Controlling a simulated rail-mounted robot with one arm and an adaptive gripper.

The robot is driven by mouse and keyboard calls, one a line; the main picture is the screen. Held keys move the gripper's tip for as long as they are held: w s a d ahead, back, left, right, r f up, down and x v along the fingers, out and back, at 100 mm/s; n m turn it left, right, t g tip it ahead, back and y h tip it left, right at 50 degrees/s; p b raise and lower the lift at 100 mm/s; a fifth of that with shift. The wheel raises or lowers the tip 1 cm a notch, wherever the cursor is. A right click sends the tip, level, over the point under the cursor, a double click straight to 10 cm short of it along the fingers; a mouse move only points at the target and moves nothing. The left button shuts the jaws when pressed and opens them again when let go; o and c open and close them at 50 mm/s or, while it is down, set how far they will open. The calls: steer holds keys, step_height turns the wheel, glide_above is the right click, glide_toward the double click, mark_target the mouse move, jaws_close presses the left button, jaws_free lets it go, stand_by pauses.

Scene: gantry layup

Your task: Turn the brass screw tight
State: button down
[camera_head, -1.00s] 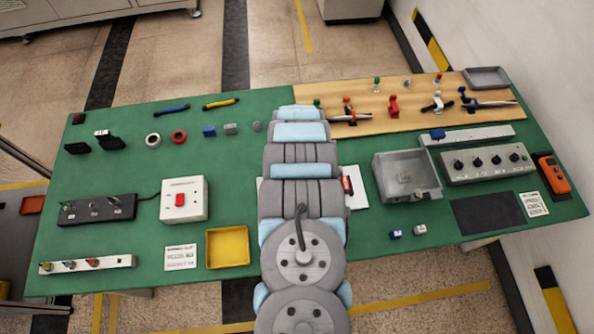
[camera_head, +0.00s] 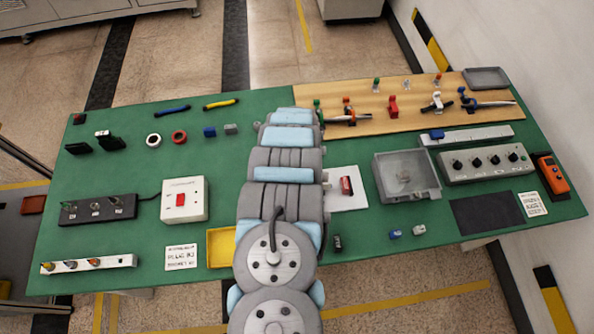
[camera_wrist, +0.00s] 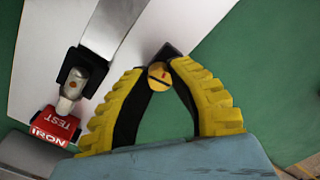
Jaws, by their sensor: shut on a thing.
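The brass screw (camera_wrist: 157,82) shows in the wrist view as a round yellow head with a dark slot and a small red mark. It lies between the tips of my gripper (camera_wrist: 163,72), whose yellow ribbed fingers close in on it from both sides. A dark block (camera_wrist: 171,49) sits just beyond the screw, at the edge of a white surface (camera_wrist: 155,28). In the head view my arm hides my gripper and the screw.
A red block marked TEST IRON (camera_wrist: 55,127) is close left of my gripper, beside a grey metal bar (camera_wrist: 113,25). In the head view, a white plate (camera_head: 348,202) and a grey box (camera_head: 432,180) stand right of my arm, a yellow tray (camera_head: 219,250) left.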

stand_by(0.3)
steer(key=c, duration=0.9)
jaws_free()
steer(key=shift+r, duration=6)
